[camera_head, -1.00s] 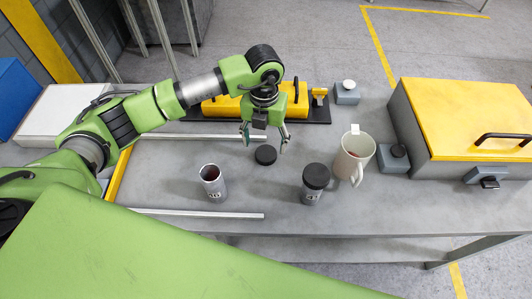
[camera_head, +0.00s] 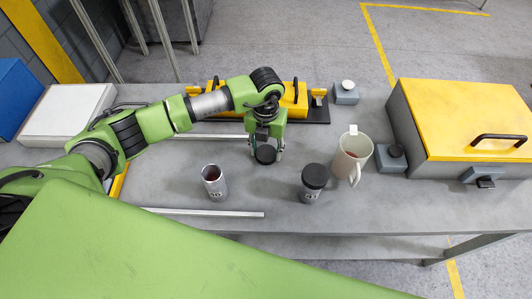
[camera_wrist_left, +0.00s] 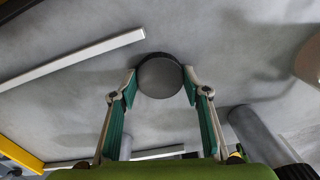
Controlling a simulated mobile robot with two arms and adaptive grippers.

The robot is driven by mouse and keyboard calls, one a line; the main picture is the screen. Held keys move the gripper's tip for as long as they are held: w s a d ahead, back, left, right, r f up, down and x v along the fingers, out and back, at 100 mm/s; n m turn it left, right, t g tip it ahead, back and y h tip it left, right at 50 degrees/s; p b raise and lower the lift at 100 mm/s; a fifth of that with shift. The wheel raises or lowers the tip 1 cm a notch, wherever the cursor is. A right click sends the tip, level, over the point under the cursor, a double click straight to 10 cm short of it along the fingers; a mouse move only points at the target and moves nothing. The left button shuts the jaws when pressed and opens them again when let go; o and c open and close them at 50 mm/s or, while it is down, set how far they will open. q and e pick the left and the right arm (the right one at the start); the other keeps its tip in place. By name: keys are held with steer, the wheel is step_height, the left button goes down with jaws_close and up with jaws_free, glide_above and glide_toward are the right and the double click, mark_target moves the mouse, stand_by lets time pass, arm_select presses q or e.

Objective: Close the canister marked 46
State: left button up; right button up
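An open grey canister (camera_head: 214,187) stands upright on the table, with reddish-brown contents showing inside. Its number is too small to read surely. A second canister (camera_head: 311,194) stands to the right with a black lid on; its mark is also unclear. A loose round black lid (camera_head: 265,154) lies behind the open canister. My left gripper (camera_head: 266,153) points down at this lid. In the left wrist view the fingertips (camera_wrist_left: 161,75) are at both sides of the loose lid (camera_wrist_left: 160,79) and appear to touch it. My right gripper is not in view.
A cream mug (camera_head: 353,160) stands beside the lidded canister. A yellow-topped grey box (camera_head: 460,120) is at the right. A black tray with a yellow object (camera_head: 290,98) lies behind my gripper. Metal bars (camera_head: 215,212) lie on the table. The table between the canisters is clear.

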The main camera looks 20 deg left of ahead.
mark_target(264, 155)
arm_select(q)
steer(key=shift+r, duration=0.1)
steer(key=shift+r, duration=0.35)
step_height(264, 155, up, 9)
steer(key=b, duration=0.2)
steer(key=s+a+r+n, duration=0.2)
steer(key=s+n, duration=0.5)
steer(key=n, duration=1)
steer(key=s+a+r+n, duration=0.2)
steer(key=s+r+n, duration=0.3)
steer(key=n, duration=1.3)
steer(key=shift+s+r, duration=0.2)
steer(key=shift+s, duration=0.8)
